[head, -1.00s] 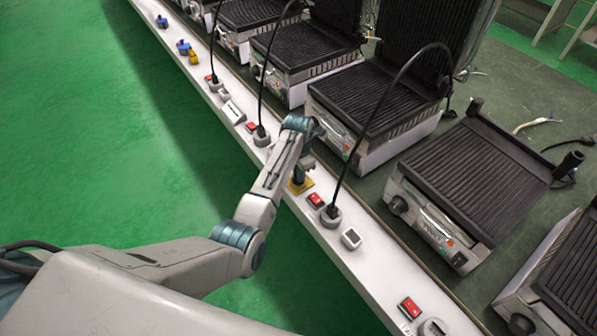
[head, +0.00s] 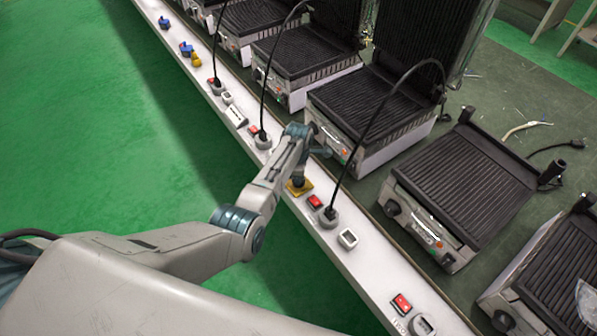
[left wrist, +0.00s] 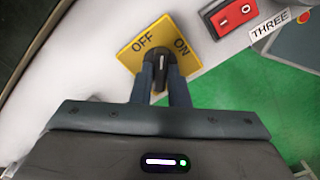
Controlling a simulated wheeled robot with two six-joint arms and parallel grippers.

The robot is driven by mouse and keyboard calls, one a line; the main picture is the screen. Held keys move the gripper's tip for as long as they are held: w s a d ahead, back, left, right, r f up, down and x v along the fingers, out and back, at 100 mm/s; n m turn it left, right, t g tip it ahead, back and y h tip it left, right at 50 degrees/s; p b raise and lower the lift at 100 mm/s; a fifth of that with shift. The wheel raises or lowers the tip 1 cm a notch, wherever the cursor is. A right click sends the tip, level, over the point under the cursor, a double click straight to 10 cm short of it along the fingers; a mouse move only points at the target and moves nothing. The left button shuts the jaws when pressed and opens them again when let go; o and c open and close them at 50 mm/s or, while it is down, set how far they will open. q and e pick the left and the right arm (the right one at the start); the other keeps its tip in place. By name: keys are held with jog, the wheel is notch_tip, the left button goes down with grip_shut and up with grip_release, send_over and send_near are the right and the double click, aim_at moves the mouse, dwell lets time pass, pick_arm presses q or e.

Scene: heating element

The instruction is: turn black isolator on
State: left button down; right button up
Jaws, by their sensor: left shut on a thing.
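The black isolator (left wrist: 160,66) is a dark knob on a square yellow plate (left wrist: 128,52) marked OFF and ON. In the left wrist view the knob stands upright in the picture, pointing roughly between the two words. My left gripper (left wrist: 161,82) has its fingers on both sides of the knob and is shut on it. In the head view the left gripper (head: 299,179) is over the yellow plate (head: 306,187) on the white rail, and the wrist hides most of the knob. My right gripper is not in view.
A red switch (head: 315,201) and a socket with a black plug (head: 329,217) sit beside the plate on the white rail (head: 375,275). A black cable arches over a grill (head: 370,105). Several contact grills line the green bench. Green floor lies open at left.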

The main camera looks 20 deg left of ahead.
pick_arm(q)
jog(key=m+p, duration=0.1)
jog(key=m, duration=0.2)
jog(key=shift+r+m, duration=0.1)
jog(key=shift+m, duration=0.3)
jog(key=m+p, duration=0.2)
jog(key=m, duration=0.3)
jog(key=shift+m, duration=0.4)
jog(key=c, duration=1.4)
grip_release()
notch_tip(320, 180, up, 11)
jog(key=shift+f+p, duration=0.2)
jog(key=shift+p, duration=0.15)
